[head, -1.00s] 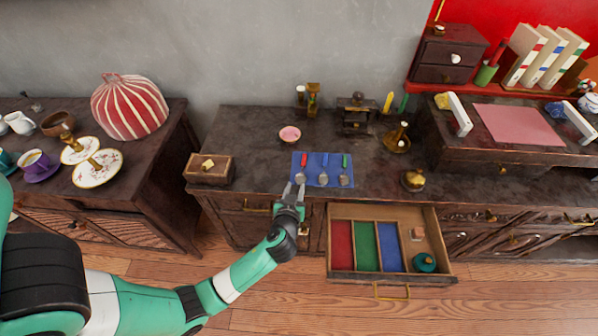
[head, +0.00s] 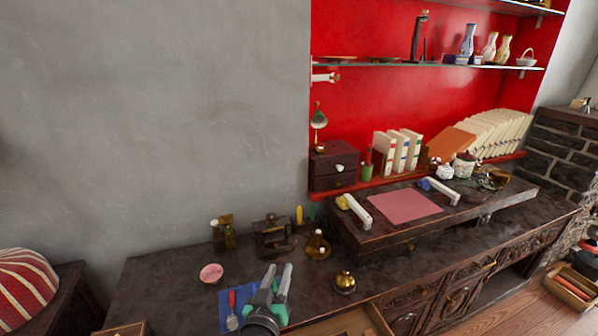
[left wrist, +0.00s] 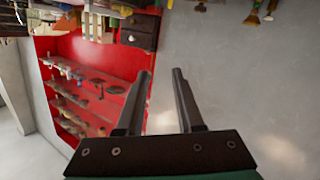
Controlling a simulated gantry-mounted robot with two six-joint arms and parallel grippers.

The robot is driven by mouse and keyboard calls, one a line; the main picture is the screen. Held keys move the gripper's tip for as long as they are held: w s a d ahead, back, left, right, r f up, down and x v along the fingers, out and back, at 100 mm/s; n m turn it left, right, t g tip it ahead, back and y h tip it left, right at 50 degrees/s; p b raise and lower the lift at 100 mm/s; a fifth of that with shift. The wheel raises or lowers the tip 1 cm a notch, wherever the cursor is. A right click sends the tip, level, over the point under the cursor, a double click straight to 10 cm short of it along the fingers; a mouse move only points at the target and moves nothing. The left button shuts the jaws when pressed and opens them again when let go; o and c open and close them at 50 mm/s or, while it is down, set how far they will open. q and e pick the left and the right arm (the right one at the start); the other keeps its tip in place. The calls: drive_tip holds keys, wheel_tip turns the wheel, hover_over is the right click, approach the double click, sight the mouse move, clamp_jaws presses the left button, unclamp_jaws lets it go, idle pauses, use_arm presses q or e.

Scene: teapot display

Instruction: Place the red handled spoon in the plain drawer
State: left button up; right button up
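The red handled spoon (head: 232,311) lies on the blue mat (head: 226,293) on the dark cabinet top, at the bottom of the head view. My left gripper (head: 278,272) is just right of it, over the mat's right part, and hides the other spoons there. Its two fingers are apart with nothing between them; the left wrist view (left wrist: 163,75) also shows them open and empty. An open drawer (head: 350,323) shows only a strip of bare wood at the bottom edge; its compartments are out of frame. My right gripper is not in view.
A pink bowl (head: 211,273), a dark stand (head: 272,237) and brass vessels (head: 344,282) stand around the mat. A raised desk (head: 380,230) with a pink sheet is to the right. A striped red cover (head: 26,287) is at far left.

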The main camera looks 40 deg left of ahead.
use_arm(q)
drive_tip(key=w+d+r+m+t+h, duration=0.1)
drive_tip(key=d+r+m+t, duration=0.2)
drive_tip(key=r, duration=0.7)
drive_tip(key=d+r+t+h, duration=0.2)
drive_tip(key=d+r+t, duration=0.15)
drive_tip(key=r, duration=0.75)
drive_tip(key=s+d+r+m+t+h, duration=0.3)
drive_tip(key=s+d+r+h, duration=0.1)
drive_tip(key=r, duration=0.6)
drive_tip(key=s+d+r+m+t+h, duration=0.4)
drive_tip(key=s+d+r, duration=0.2)
drive_tip(key=s+r, duration=0.2)
wheel_tip(320, 180, up, 3)
drive_tip(key=shift+f, duration=0.1)
drive_tip(key=shift+o, duration=1)
drive_tip(key=shift+d, duration=0.1)
drive_tip(key=shift+o, duration=0.6)
drive_tip(key=shift+w, duration=0.1)
